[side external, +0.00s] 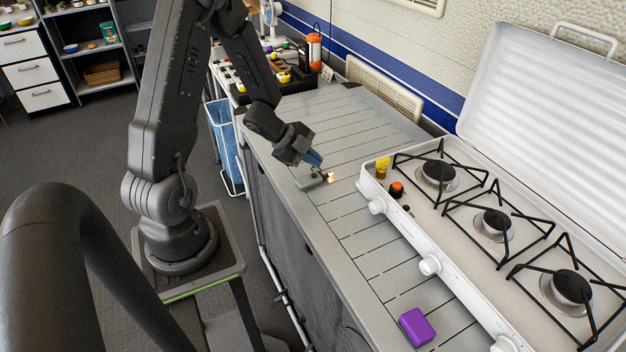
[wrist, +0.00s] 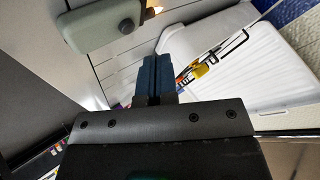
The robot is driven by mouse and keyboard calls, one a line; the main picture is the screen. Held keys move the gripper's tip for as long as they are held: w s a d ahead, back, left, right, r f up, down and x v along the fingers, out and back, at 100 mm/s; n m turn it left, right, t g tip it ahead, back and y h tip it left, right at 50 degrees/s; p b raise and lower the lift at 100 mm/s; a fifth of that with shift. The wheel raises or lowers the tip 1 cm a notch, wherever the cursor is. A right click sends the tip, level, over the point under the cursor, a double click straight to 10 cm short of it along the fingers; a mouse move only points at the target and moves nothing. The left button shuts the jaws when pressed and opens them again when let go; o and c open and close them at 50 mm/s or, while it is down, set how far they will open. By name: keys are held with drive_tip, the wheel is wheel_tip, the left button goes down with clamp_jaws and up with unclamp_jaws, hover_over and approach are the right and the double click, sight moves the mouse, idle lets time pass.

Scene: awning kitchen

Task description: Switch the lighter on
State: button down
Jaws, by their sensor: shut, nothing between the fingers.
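The lighter (side external: 309,182) is a small grey-green body lying on the slatted counter, left of the stove's far end. A small bright yellow-white glow (side external: 331,177) shows at its right end. In the wrist view the lighter (wrist: 103,24) is at the upper left, with the glow at the top edge beside it. My gripper (side external: 315,160) has blue fingers and is just above and behind the lighter in the side view. In the wrist view my gripper (wrist: 153,72) is shut and empty, with the lighter to the upper left of its fingers. Whether they touch is unclear.
A white stove (side external: 430,266) with several burners and a raised lid stands on the right. A purple block (side external: 417,327) lies in front. The counter between is clear.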

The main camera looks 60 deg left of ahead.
drive_tip(key=shift+r, duration=2.2)
wheel_tip(320, 180, up, 10)
drive_tip(key=n+t+y, duration=0.2)
drive_tip(key=n+y, duration=0.3)
drive_tip(key=y, duration=0.1)
hover_over(314, 176)
drive_tip(key=w+d, duration=0.1)
drive_tip(key=w, duration=0.2)
drive_tip(key=s+d+r+n+y, duration=0.2)
drive_tip(key=s+d+r+n, duration=0.1)
drive_tip(key=r+n, duration=0.15)
drive_tip(key=s+d+r+n+g+h, duration=0.3)
drive_tip(key=s+d+n+g+h, duration=0.1)
drive_tip(key=s+d, duration=0.9)
drive_tip(key=shift+s+d+g, duration=0.4)
drive_tip(key=shift+d, duration=0.25)
drive_tip(key=c, duration=1.8)
unclamp_jaws()
drive_tip(key=shift+r, duration=0.1)
